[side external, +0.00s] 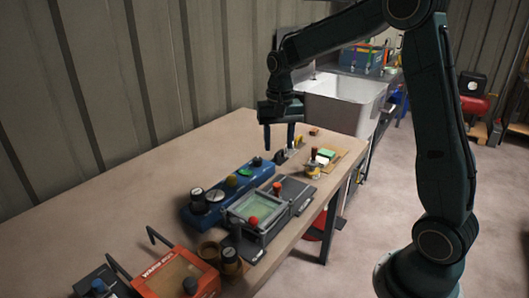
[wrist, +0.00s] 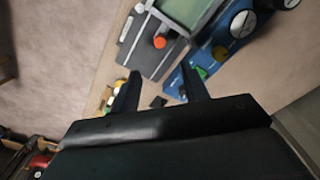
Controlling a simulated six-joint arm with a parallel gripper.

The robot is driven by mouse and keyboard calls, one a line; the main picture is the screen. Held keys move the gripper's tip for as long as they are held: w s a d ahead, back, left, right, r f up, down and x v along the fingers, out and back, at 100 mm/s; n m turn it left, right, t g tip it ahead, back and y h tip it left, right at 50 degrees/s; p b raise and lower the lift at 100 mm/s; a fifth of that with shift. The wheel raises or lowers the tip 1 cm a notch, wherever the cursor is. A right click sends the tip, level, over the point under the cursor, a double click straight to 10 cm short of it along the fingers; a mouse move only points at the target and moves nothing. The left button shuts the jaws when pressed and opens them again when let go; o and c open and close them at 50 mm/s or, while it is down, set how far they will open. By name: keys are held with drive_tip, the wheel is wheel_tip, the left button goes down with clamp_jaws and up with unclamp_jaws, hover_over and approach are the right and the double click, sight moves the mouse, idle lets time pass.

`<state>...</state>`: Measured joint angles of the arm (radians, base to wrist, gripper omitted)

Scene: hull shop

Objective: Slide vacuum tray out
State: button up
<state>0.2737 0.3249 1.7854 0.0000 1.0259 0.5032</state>
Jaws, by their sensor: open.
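A grey framed unit with a pale green pane (side external: 258,207) lies on the workbench in the side view. A dark grey plate (side external: 296,190) with a red-orange knob adjoins its right end. I cannot be sure which part is the vacuum tray. In the wrist view, the pane (wrist: 186,8) is cut off at the top edge, and the plate (wrist: 140,48) with its orange knob lies below it. My gripper (side external: 279,148) is open and empty, pointing down above the bench beyond the plate's end. Its two fingers also show in the wrist view (wrist: 160,76), apart from the plate.
A long blue unit with dials (side external: 230,190) lies along the back of the grey one. An orange-red box (side external: 172,272) stands at the near end. Small coloured items (side external: 322,158) crowd the right edge. The bench's back left (side external: 130,190) is clear. A white sink (side external: 342,100) stands beyond.

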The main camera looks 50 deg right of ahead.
sight(278, 184)
drive_tip(key=shift+w+d+f, duration=0.1)
drive_tip(key=shift+f, duration=0.05)
drive_tip(key=shift+f, duration=0.1)
drive_tip(key=shift+f, duration=6.8)
clamp_jaws()
drive_tip(key=shift+d, duration=0.1)
